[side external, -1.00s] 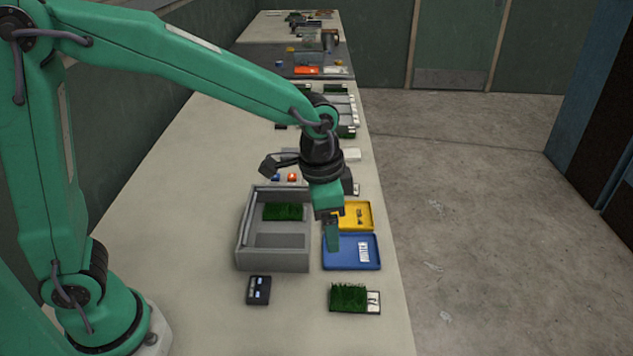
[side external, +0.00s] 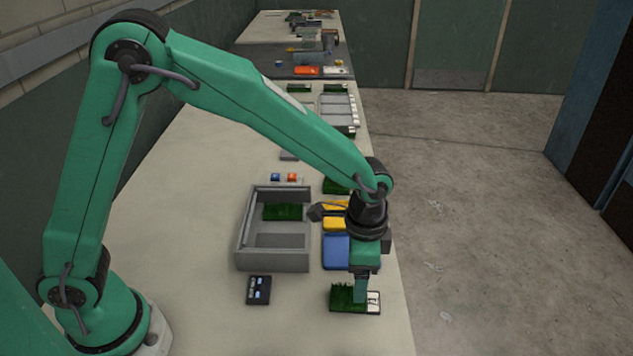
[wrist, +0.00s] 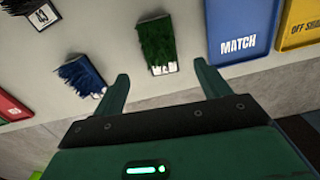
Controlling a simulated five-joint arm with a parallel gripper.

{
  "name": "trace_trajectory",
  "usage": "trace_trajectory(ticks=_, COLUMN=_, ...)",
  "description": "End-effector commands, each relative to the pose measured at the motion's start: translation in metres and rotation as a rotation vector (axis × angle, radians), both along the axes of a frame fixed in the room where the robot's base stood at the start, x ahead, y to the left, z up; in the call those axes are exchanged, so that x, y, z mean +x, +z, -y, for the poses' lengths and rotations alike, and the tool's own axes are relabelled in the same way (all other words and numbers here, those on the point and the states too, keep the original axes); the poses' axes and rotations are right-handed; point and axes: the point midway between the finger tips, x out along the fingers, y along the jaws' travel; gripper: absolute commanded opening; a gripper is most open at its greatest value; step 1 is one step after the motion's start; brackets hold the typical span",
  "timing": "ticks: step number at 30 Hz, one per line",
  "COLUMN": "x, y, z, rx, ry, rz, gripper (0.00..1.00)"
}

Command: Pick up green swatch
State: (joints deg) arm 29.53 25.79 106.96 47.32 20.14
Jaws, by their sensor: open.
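The green swatch (side external: 341,296), a grassy patch on a dark backing with a white label at its right end, lies on the near part of the bench. In the wrist view the green swatch (wrist: 158,42) sits ahead of and between my spread fingers. My gripper (side external: 360,298) points down at the swatch's right part in the side view and covers some of it. The gripper (wrist: 163,70) is open, with nothing between its fingers. Whether the fingertips touch the swatch cannot be told. Another green patch (side external: 283,212) lies inside the grey tray (side external: 242,245).
A blue tray (wrist: 238,28) marked MATCH and a yellow tray (wrist: 303,20) are to the right in the wrist view. A blue swatch (wrist: 80,76) lies left of the green one. A small black device (side external: 258,290) stands in front of the grey tray.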

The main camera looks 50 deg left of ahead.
Motion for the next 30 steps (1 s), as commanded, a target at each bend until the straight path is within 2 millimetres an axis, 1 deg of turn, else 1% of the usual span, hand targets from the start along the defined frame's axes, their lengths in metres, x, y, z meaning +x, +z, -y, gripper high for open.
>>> trace_trajectory(ticks=3, x=0.0, y=-0.007, z=0.0, rx=0.0, ry=0.001, rz=0.0, gripper=0.75)
trace_trajectory(ticks=11, x=0.0, y=-0.011, z=-0.001, rx=0.001, ry=0.001, rz=-0.001, gripper=0.75)
trace_trajectory(ticks=14, x=-0.001, y=-0.018, z=-0.001, rx=0.001, ry=0.001, rz=-0.001, gripper=0.75)
trace_trajectory(ticks=21, x=-0.001, y=-0.046, z=-0.002, rx=0.001, ry=0.001, rz=-0.002, gripper=0.75)
trace_trajectory(ticks=24, x=-0.001, y=-0.055, z=-0.002, rx=0.001, ry=0.001, rz=-0.001, gripper=0.75)
trace_trajectory(ticks=30, x=-0.001, y=-0.06, z=-0.002, rx=0.0, ry=0.001, rz=0.0, gripper=0.75)
